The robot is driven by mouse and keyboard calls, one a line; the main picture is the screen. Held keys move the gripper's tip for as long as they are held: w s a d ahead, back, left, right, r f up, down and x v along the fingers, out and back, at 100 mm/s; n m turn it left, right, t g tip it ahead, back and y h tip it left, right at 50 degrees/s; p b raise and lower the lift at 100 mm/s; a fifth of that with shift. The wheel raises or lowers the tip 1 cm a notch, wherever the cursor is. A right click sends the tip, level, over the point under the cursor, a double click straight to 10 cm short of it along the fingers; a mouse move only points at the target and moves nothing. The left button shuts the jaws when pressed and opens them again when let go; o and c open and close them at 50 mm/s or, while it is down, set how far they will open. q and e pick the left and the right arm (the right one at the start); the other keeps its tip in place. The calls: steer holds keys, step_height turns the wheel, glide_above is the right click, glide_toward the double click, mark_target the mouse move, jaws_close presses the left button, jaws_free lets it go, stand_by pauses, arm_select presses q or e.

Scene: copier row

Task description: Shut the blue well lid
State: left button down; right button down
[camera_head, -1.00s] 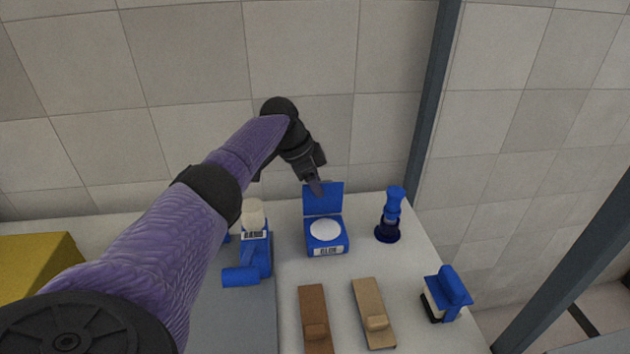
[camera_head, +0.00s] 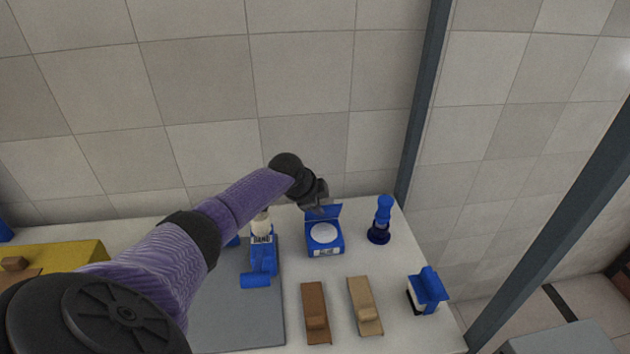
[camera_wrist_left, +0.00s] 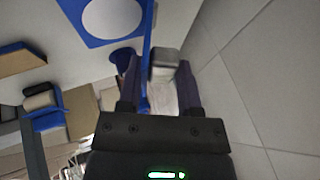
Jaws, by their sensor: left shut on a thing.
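The blue well (camera_head: 325,250) stands on the white table, with a round white disc in its top and a label on its front. It also shows at the top of the wrist view (camera_wrist_left: 72,18). Its blue lid (camera_head: 335,212) stands up from the rear edge, raised and partly hidden by the gripper. In the wrist view the lid (camera_wrist_left: 148,45) is a thin blue strip seen nearly edge-on. My left gripper (camera_head: 318,208) is at the lid's top edge. Its fingers (camera_wrist_left: 158,85) are shut on the lid. My right gripper is not in view.
A blue stand (camera_head: 380,220) is right of the well, and a blue holder with a white bottle (camera_head: 262,255) is left. A dark wooden block (camera_head: 315,315), a light one (camera_head: 364,305) and a blue-white item (camera_head: 427,290) lie nearer. A wall rises behind.

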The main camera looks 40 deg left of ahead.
arm_select(q)
steer(key=shift+d+f, duration=0.1)
steer(key=shift+f, duration=0.05)
steer(key=shift+s, duration=0.1)
steer(key=shift+s+d+f, duration=0.2)
steer(key=shift+s+d, duration=0.05)
stand_by(0.5)
steer(key=shift+c, duration=1.8)
jaws_free()
steer(key=shift+w+r, duration=0.1)
steer(key=shift+r, duration=0.05)
steer(key=p+v, duration=0.4)
steer(key=v, duration=0.6)
steer(key=shift+p, duration=0.3)
steer(key=shift+a, duration=0.1)
